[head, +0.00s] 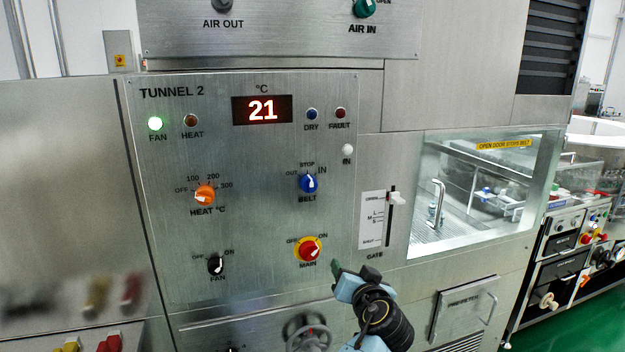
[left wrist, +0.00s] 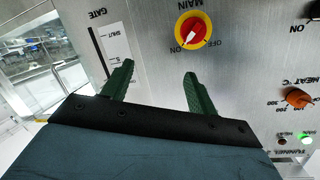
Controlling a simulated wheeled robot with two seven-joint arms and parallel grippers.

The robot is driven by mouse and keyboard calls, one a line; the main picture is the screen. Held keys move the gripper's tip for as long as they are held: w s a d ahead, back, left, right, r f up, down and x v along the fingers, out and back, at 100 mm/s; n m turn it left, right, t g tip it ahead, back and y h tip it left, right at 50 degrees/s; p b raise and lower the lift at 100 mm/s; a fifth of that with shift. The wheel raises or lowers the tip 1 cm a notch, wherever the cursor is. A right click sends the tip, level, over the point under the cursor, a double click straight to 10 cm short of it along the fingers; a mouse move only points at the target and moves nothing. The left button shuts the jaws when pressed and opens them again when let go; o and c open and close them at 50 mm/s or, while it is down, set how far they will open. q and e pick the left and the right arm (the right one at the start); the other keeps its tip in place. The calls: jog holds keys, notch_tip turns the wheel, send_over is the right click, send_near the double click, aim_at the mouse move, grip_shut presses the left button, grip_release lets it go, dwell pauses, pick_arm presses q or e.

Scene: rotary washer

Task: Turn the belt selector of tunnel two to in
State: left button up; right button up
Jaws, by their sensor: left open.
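The blue belt selector (head: 308,184) is on the Tunnel 2 panel (head: 240,245), below the display, with OUT, STOP and IN marked around its top. Its white pointer looks roughly upward, near STOP; the exact angle is too small to tell. It does not show in the left wrist view. My left gripper (head: 353,271) is below and right of the selector, near the red and yellow main switch (head: 308,250). In the left wrist view, its green fingers (left wrist: 157,82) are apart and empty, with the main switch (left wrist: 194,32) beyond them. My right gripper is not in view.
The gate slider (head: 397,199) and a glass window (head: 480,190) are right of the panel. The orange heat knob (head: 205,195) and black fan knob (head: 216,264) are left of the belt selector. A grey handwheel (head: 309,334) is below. The white IN lamp (head: 347,149) is above right.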

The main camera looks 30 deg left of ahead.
aim_at(312, 189)
pick_arm(q)
jog(key=s+a+r+n+g+y+p, duration=0.1)
jog(key=a+r+n+y, duration=0.15)
jog(key=r, duration=0.55)
jog(key=s+a+r+n+y, duration=0.1)
jog(key=s+r+n+y, duration=0.15)
jog(key=r, duration=0.45)
jog(key=shift+h, duration=0.5)
jog(key=x, duration=0.4)
jog(key=p+x, duration=0.1)
jog(key=x, duration=0.3)
jog(key=p+x, duration=0.1)
jog(key=x, duration=0.3)
jog(key=shift+w+d, duration=0.3)
jog(key=shift+w, duration=0.1)
jog(key=shift+w+a+f, duration=0.1)
jog(key=shift+w+a, duration=0.3)
jog(key=shift+a, duration=0.1)
jog(key=shift+c, duration=0.3)
jog(key=c, duration=0.9)
jog(key=shift+c, duration=0.2)
